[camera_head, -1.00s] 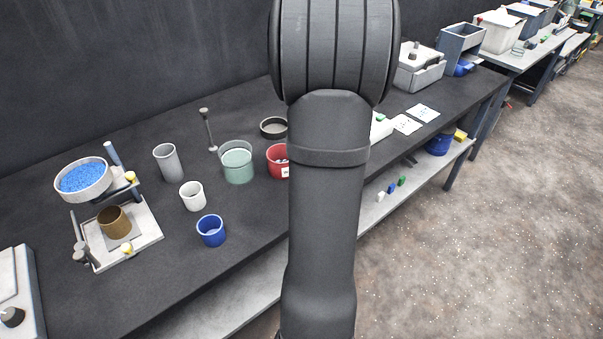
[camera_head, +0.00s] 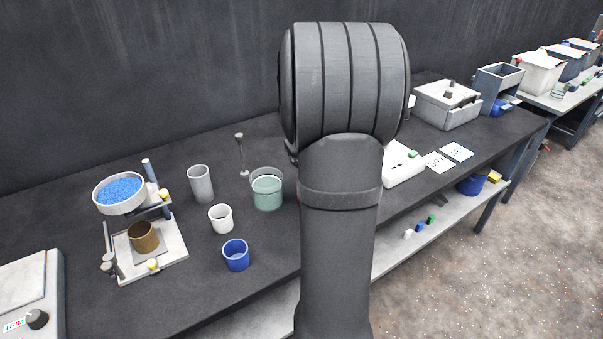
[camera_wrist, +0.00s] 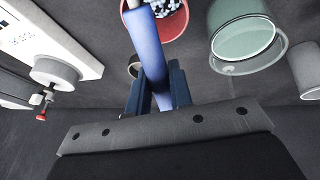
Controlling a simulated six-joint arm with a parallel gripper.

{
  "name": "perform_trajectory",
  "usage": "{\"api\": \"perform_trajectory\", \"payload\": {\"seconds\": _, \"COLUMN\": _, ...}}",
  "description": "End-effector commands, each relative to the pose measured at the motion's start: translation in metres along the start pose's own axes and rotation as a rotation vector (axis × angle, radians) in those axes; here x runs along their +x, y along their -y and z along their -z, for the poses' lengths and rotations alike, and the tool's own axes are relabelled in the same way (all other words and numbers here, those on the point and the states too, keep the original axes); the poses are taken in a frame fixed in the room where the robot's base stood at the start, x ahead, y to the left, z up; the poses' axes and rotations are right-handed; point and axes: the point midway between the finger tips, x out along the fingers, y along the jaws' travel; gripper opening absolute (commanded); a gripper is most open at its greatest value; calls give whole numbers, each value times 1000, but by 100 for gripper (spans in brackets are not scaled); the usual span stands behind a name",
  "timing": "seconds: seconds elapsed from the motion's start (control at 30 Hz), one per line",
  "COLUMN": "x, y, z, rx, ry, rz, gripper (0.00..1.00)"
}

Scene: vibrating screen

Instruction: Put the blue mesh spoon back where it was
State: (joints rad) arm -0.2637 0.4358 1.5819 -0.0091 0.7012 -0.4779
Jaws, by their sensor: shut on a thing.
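In the wrist view, my gripper (camera_wrist: 157,98) is shut on a smooth blue handle (camera_wrist: 149,45), which I take to be the blue mesh spoon's. The handle points up the picture, and its far end leaves the top edge, so no mesh shows. A red cup (camera_wrist: 178,30) with small pale balls inside lies beyond the handle. In the head view, my arm hides the gripper, the spoon and the red cup.
A green-filled glass beaker (camera_head: 268,191), grey cylinder (camera_head: 201,183), white cup (camera_head: 221,219) and blue cup (camera_head: 236,255) stand left of my arm. The screen stand, with a blue-filled pan (camera_head: 120,193), is farther left. A white device (camera_head: 403,166) is right.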

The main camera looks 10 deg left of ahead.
Motion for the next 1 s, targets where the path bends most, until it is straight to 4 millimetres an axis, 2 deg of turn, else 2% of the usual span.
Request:
{"api": "perform_trajectory", "payload": {"seconds": 0.2, "x": 16, "y": 14, "z": 12, "rx": 0, "ry": 0, "rz": -1, "gripper": 0}}
{"api": "perform_trajectory", "payload": {"seconds": 0.33, "x": 25, "y": 16, "z": 8, "rx": 1, "ry": 1, "rz": 0, "gripper": 0}}
{"api": "perform_trajectory", "payload": {"seconds": 0.53, "x": 50, "y": 21, "z": -2, "rx": 1, "ry": 1, "rz": 0, "gripper": 0}}
{"api": "perform_trajectory", "payload": {"seconds": 1.0, "x": 57, "y": 22, "z": -5, "rx": 1, "ry": 0, "rz": -1, "gripper": 0}}
